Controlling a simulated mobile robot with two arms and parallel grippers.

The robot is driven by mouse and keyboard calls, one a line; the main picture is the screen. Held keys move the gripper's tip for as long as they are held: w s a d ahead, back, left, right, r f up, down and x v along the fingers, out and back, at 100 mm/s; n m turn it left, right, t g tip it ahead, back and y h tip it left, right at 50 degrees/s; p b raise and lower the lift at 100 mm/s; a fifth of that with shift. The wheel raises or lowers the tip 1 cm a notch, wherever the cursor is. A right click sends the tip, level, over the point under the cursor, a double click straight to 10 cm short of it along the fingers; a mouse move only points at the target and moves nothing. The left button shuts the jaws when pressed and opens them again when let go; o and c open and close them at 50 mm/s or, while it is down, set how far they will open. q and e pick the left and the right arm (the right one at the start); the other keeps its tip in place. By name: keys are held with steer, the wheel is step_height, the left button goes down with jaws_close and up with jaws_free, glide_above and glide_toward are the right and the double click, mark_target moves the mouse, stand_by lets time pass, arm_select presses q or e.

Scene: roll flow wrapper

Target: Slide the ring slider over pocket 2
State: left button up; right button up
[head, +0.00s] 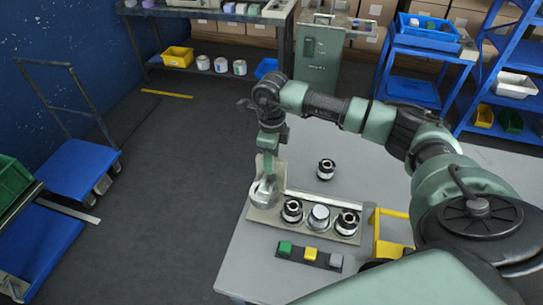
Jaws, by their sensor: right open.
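A long beige holder (270,214) lies near the table's left edge with a row of round parts in it. Two are dark-and-white rolls with ringed tops (292,211) and (347,224). Between them sits a plain silver round part (318,217). A rounded silver piece (263,192) is at the holder's left end; I cannot tell which part is the ring slider or how the pockets are numbered. My right gripper (267,180) is open and points down at this left end. Its fingertips are hard to make out, and contact cannot be told. My left gripper is not in view.
A loose roll (326,169) stands on the grey table (375,185) behind the holder. Green, yellow and grey blocks (310,254) lie in front. A yellow bin (388,247) is to the right. My right arm spans above the table's right side.

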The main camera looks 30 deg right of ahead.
jaws_close()
stand_by(1.5)
